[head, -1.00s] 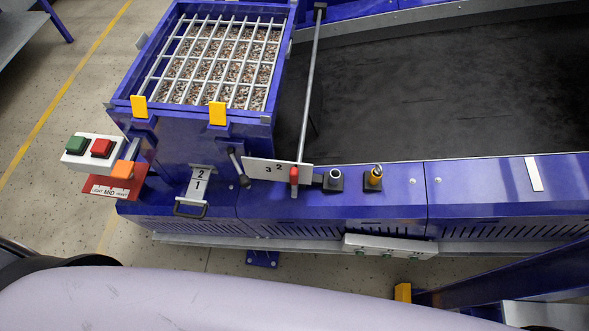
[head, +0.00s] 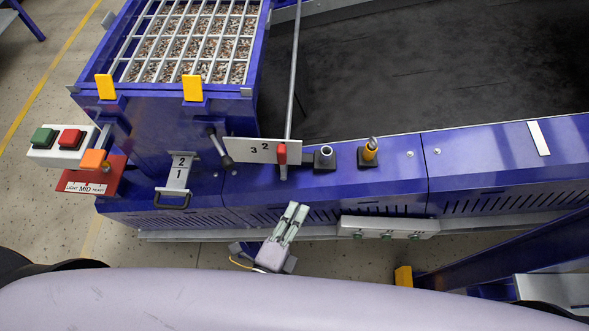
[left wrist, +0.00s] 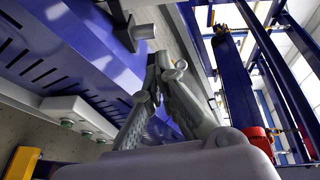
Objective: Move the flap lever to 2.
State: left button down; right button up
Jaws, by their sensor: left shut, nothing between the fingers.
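The lever with a red handle (head: 281,153) sits at the near end of a long grey rod (head: 293,75). It stands in front of a white plate (head: 250,151) marked 3 and 2, just right of the 2; any mark behind the handle is hidden. My left gripper (head: 297,208) is shut and empty, below and slightly right of the handle, apart from it, in front of the blue housing. In the left wrist view the gripper's fingers (left wrist: 158,72) meet near a grey post. I cannot make out the red handle there. My right gripper is not in view.
A black-knobbed lever (head: 220,146) and a slide marked 2 and 1 (head: 178,172) are left of the plate. A dark post (head: 324,158) and a yellow-collared post (head: 369,152) stand to the right. A white button box (head: 389,227) hangs on the housing's front.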

pick_arm(q)
jog(key=w+d+r+t+p, duration=0.1)
jog(key=w+r, duration=0.1)
jog(key=w, duration=0.3)
jog(key=w+d+r, duration=0.2)
jog(key=w, duration=0.4)
jog(key=shift+m, duration=0.4)
jog(key=a, duration=0.2)
jog(key=s+a+p, duration=0.1)
jog(key=a, duration=0.1)
jog(key=shift+s+a+f, duration=0.1)
jog(key=shift+a+f, duration=0.05)
